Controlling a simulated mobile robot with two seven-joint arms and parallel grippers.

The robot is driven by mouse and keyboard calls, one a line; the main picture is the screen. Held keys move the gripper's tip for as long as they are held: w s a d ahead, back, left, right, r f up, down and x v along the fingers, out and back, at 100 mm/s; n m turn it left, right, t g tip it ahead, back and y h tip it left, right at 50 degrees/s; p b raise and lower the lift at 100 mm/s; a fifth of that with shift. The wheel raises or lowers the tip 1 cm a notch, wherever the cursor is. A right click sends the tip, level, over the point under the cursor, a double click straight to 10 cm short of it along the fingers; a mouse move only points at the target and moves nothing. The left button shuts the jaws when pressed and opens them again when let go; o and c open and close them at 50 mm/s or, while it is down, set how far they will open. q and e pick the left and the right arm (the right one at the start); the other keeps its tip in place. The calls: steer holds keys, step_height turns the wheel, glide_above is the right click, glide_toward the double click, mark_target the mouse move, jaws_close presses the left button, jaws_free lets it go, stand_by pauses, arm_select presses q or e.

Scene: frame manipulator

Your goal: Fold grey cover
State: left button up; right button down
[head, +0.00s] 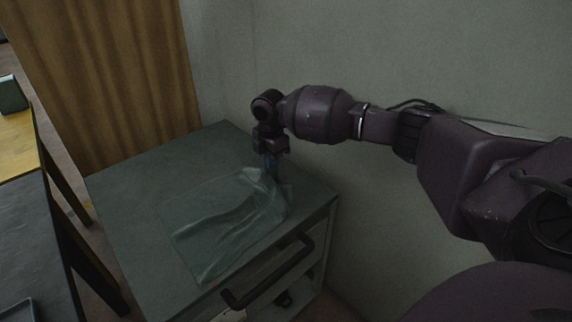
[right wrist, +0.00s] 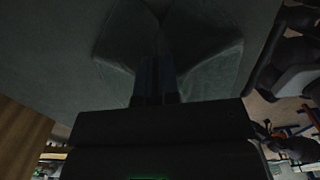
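The grey cover (head: 215,222) is a thin, slightly see-through grey-green cloth on the dark cabinet top (head: 130,215). Its left part lies mostly flat with some wrinkles, and its right back corner is drawn up. My right gripper (head: 271,170) points down at that raised corner. In the right wrist view its fingers (right wrist: 155,78) are close together, and the cover (right wrist: 205,65) bunches in folds around them. The gripper appears shut on the cover. The exact contact is dark. My left gripper is not in view.
The cabinet has a dark handle (head: 270,275) on its front side. A wall stands close behind the cabinet, and a brown curtain (head: 110,80) hangs at the back left. The left part of the cabinet top is clear. A dark table (head: 30,225) stands at the left.

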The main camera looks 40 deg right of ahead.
steer(key=a+r+p, duration=0.5)
steer(key=a+r, duration=0.3)
steer(key=a, duration=0.5)
steer(key=a+f, duration=0.3)
steer(key=a, duration=0.2)
steer(key=a+f+b, duration=0.1)
steer(key=a+f, duration=0.3)
steer(key=a, duration=0.1)
steer(key=s+a+f+b, duration=0.1)
steer(key=a+f, duration=0.3)
steer(key=shift+s+a+f, duration=0.1)
steer(key=shift+a+f, duration=0.1)
steer(key=shift+a, duration=0.2)
steer(key=shift+a+f+b, duration=0.3)
steer(key=shift+a+f, duration=0.2)
steer(key=shift+a, duration=0.1)
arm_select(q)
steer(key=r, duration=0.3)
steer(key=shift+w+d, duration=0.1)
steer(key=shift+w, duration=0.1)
arm_select(e)
steer(key=shift+c, duration=1.4)
jaws_free()
